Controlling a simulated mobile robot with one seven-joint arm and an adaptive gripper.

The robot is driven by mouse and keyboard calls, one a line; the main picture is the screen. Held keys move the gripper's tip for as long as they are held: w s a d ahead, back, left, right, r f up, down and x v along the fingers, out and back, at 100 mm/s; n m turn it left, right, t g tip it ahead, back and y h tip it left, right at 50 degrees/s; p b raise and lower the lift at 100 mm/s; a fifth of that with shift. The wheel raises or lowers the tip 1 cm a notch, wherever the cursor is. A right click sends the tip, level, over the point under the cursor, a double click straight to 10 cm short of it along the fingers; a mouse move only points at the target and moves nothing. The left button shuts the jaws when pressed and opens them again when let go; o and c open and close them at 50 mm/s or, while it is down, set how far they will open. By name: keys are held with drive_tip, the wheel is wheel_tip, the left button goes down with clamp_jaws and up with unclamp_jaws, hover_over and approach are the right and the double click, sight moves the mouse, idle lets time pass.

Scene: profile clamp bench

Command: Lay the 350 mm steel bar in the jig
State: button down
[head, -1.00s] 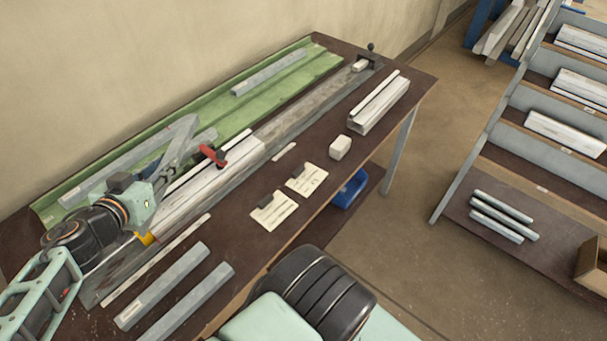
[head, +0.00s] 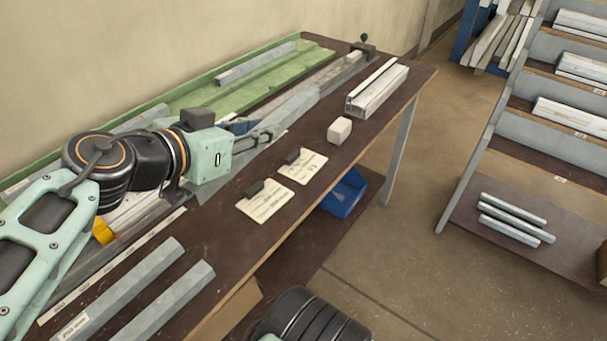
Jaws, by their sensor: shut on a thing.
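My gripper (head: 262,133) is shut on a grey steel bar (head: 292,104). The bar points toward the far right, over or along the jig, a long metal channel (head: 325,77) running along the table. I cannot tell whether the bar touches the jig. A dark end stop with a knob (head: 362,47) stands at the jig's far end. A yellow part (head: 103,231) shows at its near end. My arm hides much of the jig's middle. Other grey bars lie in the green tray (head: 215,92) and on the table front (head: 120,285).
Two paper cards (head: 265,200) with dark clips, a pale block (head: 339,130) and a light profile (head: 377,92) lie along the table's right side. A blue bin (head: 344,194) sits below. A shelf rack (head: 500,160) stands right, across open floor.

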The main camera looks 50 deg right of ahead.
drive_tip(key=s+d+f+m+g+b, duration=0.1)
drive_tip(key=s+d+f+b, duration=0.1)
drive_tip(key=s+f, duration=0.25)
drive_tip(key=p, duration=1.1)
hover_over(240, 187)
wheel_tip(240, 187, down, 9)
drive_tip(key=shift+s+d+r, duration=0.1)
drive_tip(key=shift+s+r, duration=0.05)
drive_tip(key=shift+f, duration=1.7)
drive_tip(key=shift+f, duration=0.1)
drive_tip(key=shift+f+b, duration=0.15)
drive_tip(key=shift+b, duration=0.2)
drive_tip(key=c, duration=2)
unclamp_jaws()
drive_tip(key=shift+o, duration=0.2)
